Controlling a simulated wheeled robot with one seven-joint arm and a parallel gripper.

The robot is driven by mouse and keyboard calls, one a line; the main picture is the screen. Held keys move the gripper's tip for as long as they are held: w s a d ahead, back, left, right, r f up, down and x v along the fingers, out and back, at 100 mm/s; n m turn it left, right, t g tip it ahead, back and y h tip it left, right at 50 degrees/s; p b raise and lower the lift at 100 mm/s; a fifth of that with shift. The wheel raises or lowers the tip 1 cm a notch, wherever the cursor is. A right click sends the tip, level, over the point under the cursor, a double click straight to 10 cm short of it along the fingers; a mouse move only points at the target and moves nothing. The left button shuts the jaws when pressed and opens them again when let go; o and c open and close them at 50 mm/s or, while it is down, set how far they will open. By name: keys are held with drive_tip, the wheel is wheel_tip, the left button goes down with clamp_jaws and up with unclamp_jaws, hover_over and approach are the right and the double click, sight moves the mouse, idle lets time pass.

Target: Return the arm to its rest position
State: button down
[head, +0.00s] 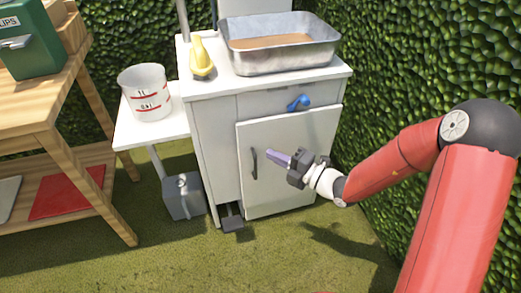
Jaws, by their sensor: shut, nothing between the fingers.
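My red arm reaches in from the right in the head view. My gripper (275,155) is at its end, in front of the white cabinet's door (290,175). Its fingers are shut with nothing between them and point left, towards the dark door handle (254,163). I cannot tell whether the fingertips touch the handle or are apart from it.
A metal tray (285,62) with brown contents and a yellow object (201,58) stand on the cabinet. A measuring bucket (146,92) is on a side shelf. A wooden bench (45,110) with a green box (30,40) is left. Hedge (430,50) is close on the right.

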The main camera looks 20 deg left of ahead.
drive_tip(key=shift+w+v, duration=0.1)
drive_tip(key=shift+v, duration=1.05)
drive_tip(key=shift+w+v, duration=0.15)
drive_tip(key=shift+v, duration=1)
drive_tip(key=s+d+r+n+g+h, duration=0.35)
drive_tip(key=s+n, duration=0.25)
drive_tip(key=n, duration=0.5)
drive_tip(key=s+d+r+n+g+h, duration=0.2)
drive_tip(key=s+d+n+g+h, duration=0.15)
drive_tip(key=s+n, duration=0.5)
drive_tip(key=s+d+r+n+t+h, duration=0.2)
drive_tip(key=d+r+n+t+h, duration=0.2)
drive_tip(key=d+n, duration=0.5)
drive_tip(key=s+d+r+n+t+h, duration=0.3)
drive_tip(key=d+r+n+t+h, duration=0.1)
drive_tip(key=d+n, duration=0.6)
drive_tip(key=shift+r+h, duration=0.55)
drive_tip(key=shift+h, duration=0.65)
drive_tip(key=shift+w+n, duration=0.1)
drive_tip(key=shift+n, duration=0.15)
